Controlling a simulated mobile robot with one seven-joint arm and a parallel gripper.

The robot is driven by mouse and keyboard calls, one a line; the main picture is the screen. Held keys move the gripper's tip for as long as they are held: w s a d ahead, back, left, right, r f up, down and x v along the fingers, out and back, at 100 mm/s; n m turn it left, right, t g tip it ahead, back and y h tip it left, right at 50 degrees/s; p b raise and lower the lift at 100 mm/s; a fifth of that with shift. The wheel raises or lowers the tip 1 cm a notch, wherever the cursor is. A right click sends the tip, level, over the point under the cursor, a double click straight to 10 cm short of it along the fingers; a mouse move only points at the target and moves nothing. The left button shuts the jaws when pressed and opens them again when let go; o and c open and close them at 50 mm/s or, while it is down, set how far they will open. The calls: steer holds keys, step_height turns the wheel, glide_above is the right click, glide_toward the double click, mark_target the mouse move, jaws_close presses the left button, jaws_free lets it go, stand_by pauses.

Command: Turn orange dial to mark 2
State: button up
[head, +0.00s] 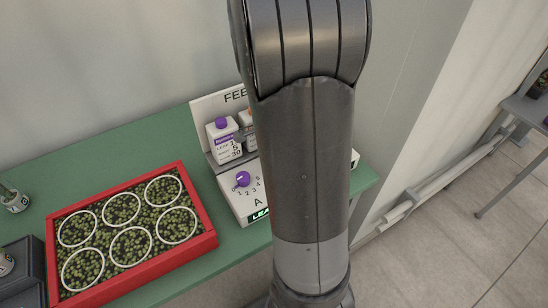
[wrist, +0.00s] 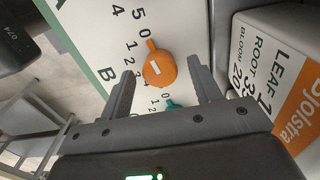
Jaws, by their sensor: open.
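The orange dial (wrist: 160,68) sits on a white panel (wrist: 85,22) in the wrist view. Its narrow pointer end is turned to the upper left, toward the mark 0. Marks 1 to 4 run down its left side. My gripper (wrist: 160,78) is open, with one finger to the left of the dial and one to the right. Nothing appears held; I cannot tell whether either finger touches the dial. In the head view my arm hides the orange dial and the gripper.
A teal dial (wrist: 172,103) lies just below the orange one. A white box with an orange label (wrist: 300,105) stands close on the right. In the head view a purple dial (head: 243,179) shows left of my arm, and a red tray (head: 207,240) stands on the green bench.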

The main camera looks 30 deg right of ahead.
steer(key=c, duration=1)
steer(key=shift+n, duration=0.3)
steer(key=n, duration=0.5)
steer(key=shift+n, duration=0.3)
steer(key=n, duration=0.6)
steer(key=shift+n, duration=0.3)
steer(key=o, duration=1)
steer(key=shift+r, duration=0.1)
